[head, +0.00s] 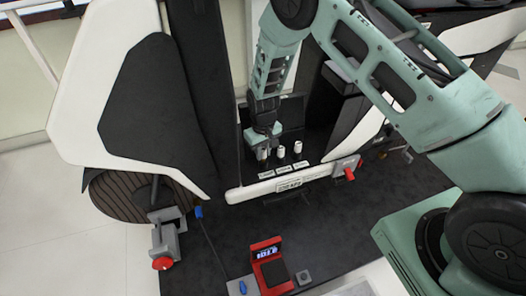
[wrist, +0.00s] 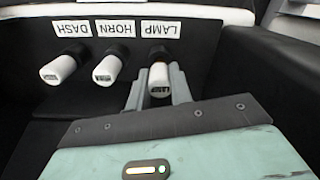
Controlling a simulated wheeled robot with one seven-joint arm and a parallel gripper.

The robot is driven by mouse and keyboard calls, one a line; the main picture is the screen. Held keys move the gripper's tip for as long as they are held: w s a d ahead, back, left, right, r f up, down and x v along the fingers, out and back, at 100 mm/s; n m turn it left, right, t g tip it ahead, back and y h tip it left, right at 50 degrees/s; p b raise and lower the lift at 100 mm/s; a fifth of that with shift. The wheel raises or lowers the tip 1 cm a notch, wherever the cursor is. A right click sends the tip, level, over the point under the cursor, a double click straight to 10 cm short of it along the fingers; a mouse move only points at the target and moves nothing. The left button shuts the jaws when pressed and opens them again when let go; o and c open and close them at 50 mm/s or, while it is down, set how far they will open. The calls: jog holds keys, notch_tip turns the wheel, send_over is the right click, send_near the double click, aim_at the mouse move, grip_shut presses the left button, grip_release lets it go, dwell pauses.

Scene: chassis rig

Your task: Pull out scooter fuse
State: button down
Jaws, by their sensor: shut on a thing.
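Three white-capped fuses stand in a row in the scooter's dark open bay. Their labels, upside down in the wrist view, read DASH, HORN and LAMP. My gripper (wrist: 158,88) is shut on the LAMP fuse (wrist: 158,78), one finger on each side of its white cap. The LAMP fuse is still at its black socket, in line with the others. The HORN fuse (wrist: 108,69) and DASH fuse (wrist: 59,69) are untouched beside it. In the head view my gripper (head: 262,150) is at the leftmost fuse, which it partly hides; the HORN fuse (head: 281,152) and DASH fuse (head: 297,147) stand to its right.
The white and black scooter body (head: 110,90) rises left of the bay, and a white bar (head: 285,184) runs along its front edge. A red device with a lit screen (head: 268,262) sits on the dark mat in front. Red-knobbed clamps (head: 163,262) stand at the sides.

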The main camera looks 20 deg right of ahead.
aim_at(263, 149)
jog(key=shift+r+p, duration=1.1)
jog(key=shift+r, duration=0.55)
jog(key=shift+r+p, duration=1.85)
jog(key=shift+r, duration=0.65)
